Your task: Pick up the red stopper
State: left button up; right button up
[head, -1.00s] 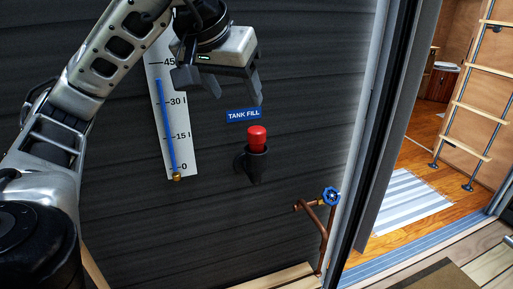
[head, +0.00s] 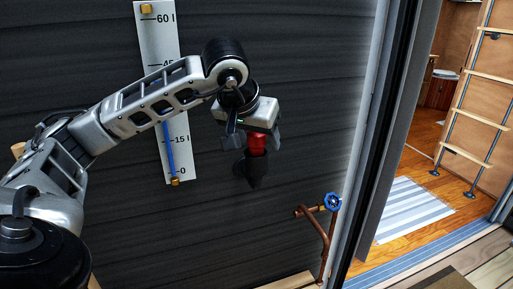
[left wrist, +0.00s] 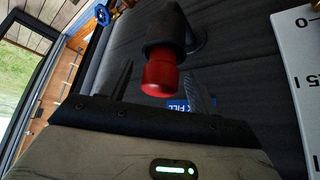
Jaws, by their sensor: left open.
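The red stopper (head: 257,144) sits in the mouth of a black filler pipe (head: 254,170) on the dark wall. In the left wrist view the red stopper (left wrist: 161,76) shows between my two fingers, with the pipe (left wrist: 165,32) beyond it. My left gripper (head: 252,142) is open, its fingers on either side of the stopper; in the left wrist view the fingers (left wrist: 160,88) stand apart from it with gaps on both sides. The gripper hides part of the stopper in the head view. My right gripper is not in view.
A blue valve wheel (head: 332,201) on a copper pipe (head: 325,245) stands to the right and below. A white level gauge (head: 157,40) is on the wall at left. A door frame (head: 379,120) and an open doorway lie farther right.

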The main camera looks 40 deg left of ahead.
pick_arm(q)
jog(key=c, duration=1.1)
jog(key=shift+o, duration=0.2)
